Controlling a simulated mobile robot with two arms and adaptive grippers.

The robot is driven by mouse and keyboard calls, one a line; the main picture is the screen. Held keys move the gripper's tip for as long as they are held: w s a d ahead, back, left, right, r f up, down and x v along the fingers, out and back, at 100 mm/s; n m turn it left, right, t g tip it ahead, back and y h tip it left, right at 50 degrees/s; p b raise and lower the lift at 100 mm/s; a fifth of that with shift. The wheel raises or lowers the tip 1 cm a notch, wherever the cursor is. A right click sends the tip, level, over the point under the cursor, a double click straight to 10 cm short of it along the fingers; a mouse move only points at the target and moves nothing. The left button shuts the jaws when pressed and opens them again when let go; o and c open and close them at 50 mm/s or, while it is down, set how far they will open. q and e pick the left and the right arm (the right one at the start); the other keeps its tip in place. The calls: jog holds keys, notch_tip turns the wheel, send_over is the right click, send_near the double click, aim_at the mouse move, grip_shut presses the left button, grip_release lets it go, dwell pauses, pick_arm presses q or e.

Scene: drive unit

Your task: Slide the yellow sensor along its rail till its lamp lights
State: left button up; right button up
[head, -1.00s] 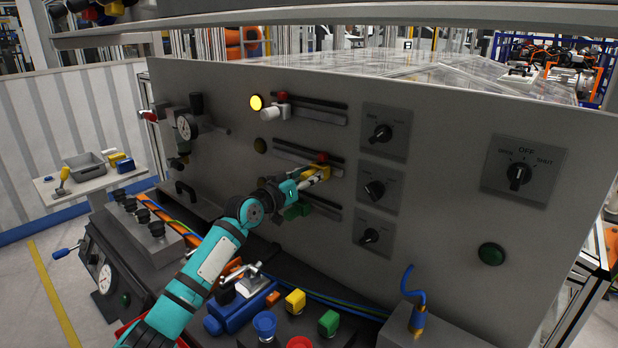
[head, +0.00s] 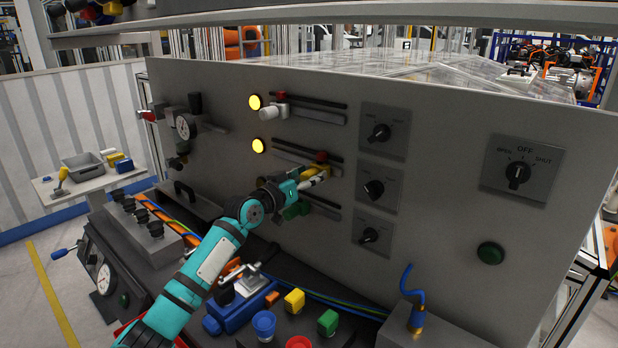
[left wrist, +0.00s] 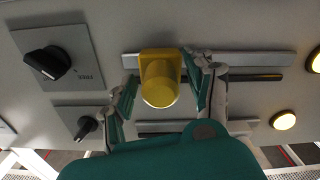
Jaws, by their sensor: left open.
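The yellow sensor (head: 318,169) sits near the right end of the middle rail (head: 283,151) on the grey panel, with a red knob above it. Its round lamp (head: 258,146) at the left of that rail glows yellow. In the left wrist view the sensor (left wrist: 160,80) stands between the fingers of my left gripper (left wrist: 162,92), one finger on each side. The gripper is open; whether a finger touches the sensor I cannot tell. In the head view my left gripper (head: 312,180) partly covers the sensor. My right gripper is not in view.
A white sensor (head: 272,113) sits on the upper rail, its lamp (head: 255,102) lit. A green sensor (head: 296,210) is on the lower rail, partly behind my arm. Dials (head: 374,189) stand close right of the rails.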

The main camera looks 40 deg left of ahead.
pick_arm(q)
jog(key=shift+s+f, duration=0.1)
jog(key=shift+s, duration=0.1)
jog(key=s+a, duration=0.1)
jog(key=s, duration=1)
jog(key=shift+s, duration=0.3)
